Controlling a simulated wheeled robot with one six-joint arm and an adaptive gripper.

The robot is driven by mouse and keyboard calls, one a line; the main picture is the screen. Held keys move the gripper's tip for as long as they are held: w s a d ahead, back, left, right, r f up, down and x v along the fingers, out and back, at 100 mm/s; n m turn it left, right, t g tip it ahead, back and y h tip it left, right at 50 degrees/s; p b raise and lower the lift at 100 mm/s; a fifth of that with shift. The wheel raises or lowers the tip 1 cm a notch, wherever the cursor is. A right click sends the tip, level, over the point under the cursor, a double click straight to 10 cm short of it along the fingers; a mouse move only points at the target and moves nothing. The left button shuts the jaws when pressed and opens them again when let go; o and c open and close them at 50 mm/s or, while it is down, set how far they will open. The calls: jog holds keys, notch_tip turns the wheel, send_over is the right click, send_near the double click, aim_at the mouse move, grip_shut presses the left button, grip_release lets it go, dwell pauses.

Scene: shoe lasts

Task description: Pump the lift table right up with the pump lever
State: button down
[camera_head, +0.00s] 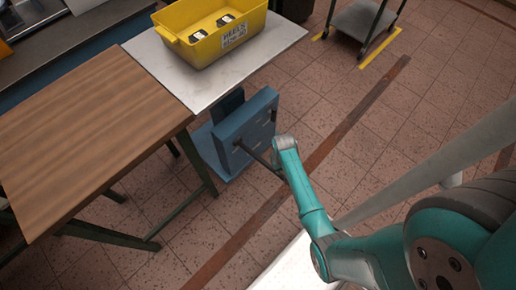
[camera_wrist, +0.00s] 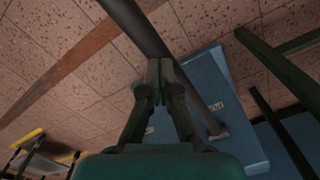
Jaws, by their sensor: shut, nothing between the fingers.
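The lift table (camera_head: 160,68) has a pale grey top that looks close to level with the wooden bench beside it; the exact height is hard to tell. Its blue pump unit (camera_head: 245,120) stands below the top and also shows in the wrist view (camera_wrist: 205,75). The dark pump lever (camera_head: 254,156) slants out from the unit toward my arm. In the wrist view the lever (camera_wrist: 143,27) runs diagonally behind my gripper (camera_wrist: 160,65). My gripper's fingers are closed together with nothing between them, across the lever; I cannot tell whether they touch it. The head view hides the fingertips.
A yellow bin (camera_head: 212,30) with dark items stands on the lift table. The wooden bench (camera_head: 85,130) adjoins its left side. A grey cart (camera_head: 355,20) stands at the top right near yellow floor marks. The tiled floor right of the pump unit is clear apart from my arm.

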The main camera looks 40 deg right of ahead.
notch_tip(320, 180, down, 2)
jog(key=shift+f, duration=0.1)
notch_tip(320, 180, up, 15)
jog(key=w, duration=0.2)
jog(key=shift+w+f, duration=0.15)
jog(key=shift+w, duration=0.15)
jog(key=shift+f, duration=0.1)
jog(key=shift+s+f, duration=0.1)
jog(key=shift+f, duration=2.45)
jog(key=shift+r, duration=2.7)
